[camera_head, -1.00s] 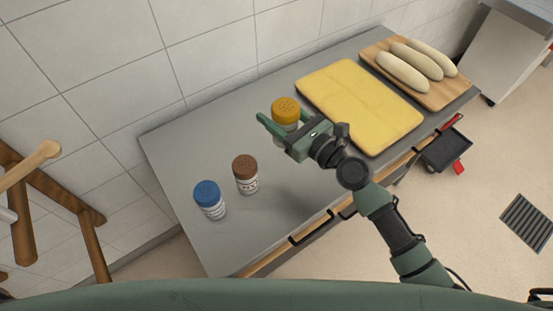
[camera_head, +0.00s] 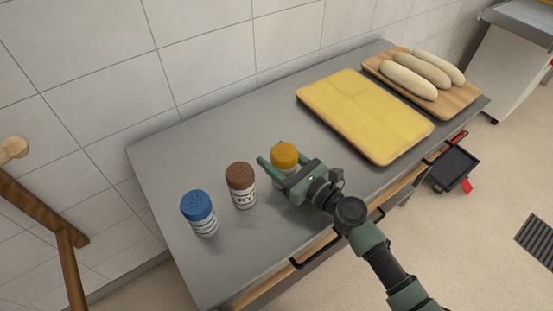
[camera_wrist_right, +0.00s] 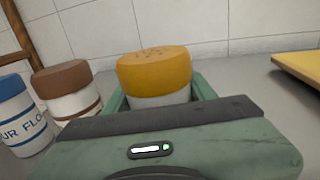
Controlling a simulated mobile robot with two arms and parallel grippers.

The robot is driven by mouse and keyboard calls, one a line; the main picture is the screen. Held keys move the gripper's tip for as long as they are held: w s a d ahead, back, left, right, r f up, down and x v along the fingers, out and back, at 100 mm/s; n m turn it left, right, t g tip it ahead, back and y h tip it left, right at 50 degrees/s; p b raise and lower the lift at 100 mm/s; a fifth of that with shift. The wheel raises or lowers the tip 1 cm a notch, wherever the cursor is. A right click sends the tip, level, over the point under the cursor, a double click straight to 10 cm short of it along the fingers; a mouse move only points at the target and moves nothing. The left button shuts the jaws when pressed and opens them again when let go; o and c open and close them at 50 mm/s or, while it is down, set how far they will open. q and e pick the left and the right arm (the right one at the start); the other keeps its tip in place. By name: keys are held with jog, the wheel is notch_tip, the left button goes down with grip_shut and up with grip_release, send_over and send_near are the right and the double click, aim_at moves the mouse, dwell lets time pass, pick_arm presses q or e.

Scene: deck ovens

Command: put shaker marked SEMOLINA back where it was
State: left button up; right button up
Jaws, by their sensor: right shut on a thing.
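A shaker with an orange-yellow lid (camera_head: 284,154) and a pale body is in my right gripper (camera_head: 284,179). The gripper is shut around its body. The shaker is upright, right of the brown-lidded shaker (camera_head: 242,186), with a small gap. A blue-lidded shaker (camera_head: 200,214) stands further left. In the right wrist view the held shaker (camera_wrist_right: 155,78) sits between the green fingers, its label hidden. I cannot tell whether its base touches the steel table (camera_head: 185,150). The blue-lidded shaker's label (camera_wrist_right: 25,128) partly reads "UR FLO". My left gripper is not in view.
A yellow slab on a tray (camera_head: 365,112) lies right of the held shaker. Behind it, a wooden board (camera_head: 458,98) carries long pale loaves (camera_head: 408,80). A tiled wall runs along the table's back. The table's back left is clear.

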aim_at(293, 171)
jog(key=shift+f, duration=0.15)
jog(key=o, duration=1.6)
jog(key=shift+r, duration=0.35)
jog(key=b+v, duration=0.1)
jog(key=v, duration=0.4)
jog(key=b+v, duration=0.1)
jog(key=v, duration=0.5)
jog(key=shift+f, duration=0.2)
jog(key=shift+s+d+r, duration=0.15)
jog(key=shift+s+d, duration=0.25)
